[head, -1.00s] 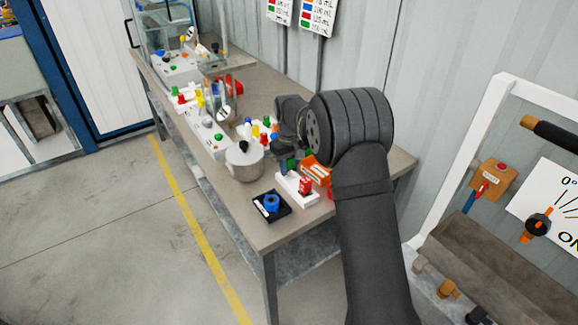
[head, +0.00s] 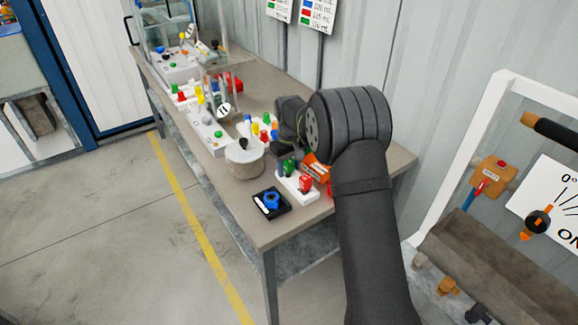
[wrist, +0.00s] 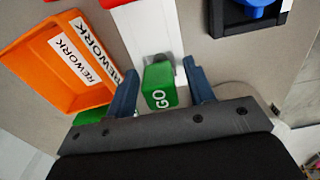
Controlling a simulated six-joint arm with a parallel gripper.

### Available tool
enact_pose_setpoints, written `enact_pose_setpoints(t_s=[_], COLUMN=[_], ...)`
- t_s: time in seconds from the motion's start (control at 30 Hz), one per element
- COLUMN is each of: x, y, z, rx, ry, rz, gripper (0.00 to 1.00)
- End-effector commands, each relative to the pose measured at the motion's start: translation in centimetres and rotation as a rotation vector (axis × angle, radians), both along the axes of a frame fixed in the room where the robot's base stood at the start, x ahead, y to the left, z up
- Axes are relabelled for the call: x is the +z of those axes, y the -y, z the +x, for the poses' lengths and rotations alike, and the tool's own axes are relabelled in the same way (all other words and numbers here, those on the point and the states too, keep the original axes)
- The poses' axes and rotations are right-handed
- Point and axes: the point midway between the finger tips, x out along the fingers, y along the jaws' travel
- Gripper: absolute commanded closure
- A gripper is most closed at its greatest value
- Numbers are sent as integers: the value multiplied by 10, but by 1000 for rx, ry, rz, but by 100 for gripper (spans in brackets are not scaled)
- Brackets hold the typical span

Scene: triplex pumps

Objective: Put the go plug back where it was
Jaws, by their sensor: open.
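The green go plug (head: 289,167) stands at the back end of a white block (head: 311,198), behind a red plug (head: 305,183). In the wrist view the go plug (wrist: 159,87), marked GO, sits at the near end of the white block (wrist: 146,30). My gripper (wrist: 160,77) is open, one blue finger on each side of the plug, with a gap on both sides. The plug's lower end is hidden, so I cannot tell how deep it sits. In the head view my arm hides most of the gripper.
An orange REWORK bin (wrist: 75,62) lies close left of the gripper in the wrist view. A black pad (head: 284,206) with a blue part (head: 271,200) and a lidded pot (head: 245,160) stand nearby. Several coloured pegs crowd the bench behind. The front bench corner is clear.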

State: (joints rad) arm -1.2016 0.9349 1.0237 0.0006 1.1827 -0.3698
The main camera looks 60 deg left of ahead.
Motion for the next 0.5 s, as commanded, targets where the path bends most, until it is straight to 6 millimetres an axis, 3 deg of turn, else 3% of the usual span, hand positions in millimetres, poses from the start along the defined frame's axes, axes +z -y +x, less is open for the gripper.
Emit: enact_pose_setpoints(t_s=[0.23, 0.5], x=[20, 80], y=[-1, -1], z=[0, 0], rx=[0, 0], ry=[1, 2], rz=[3, 4], gripper=[51, 51])
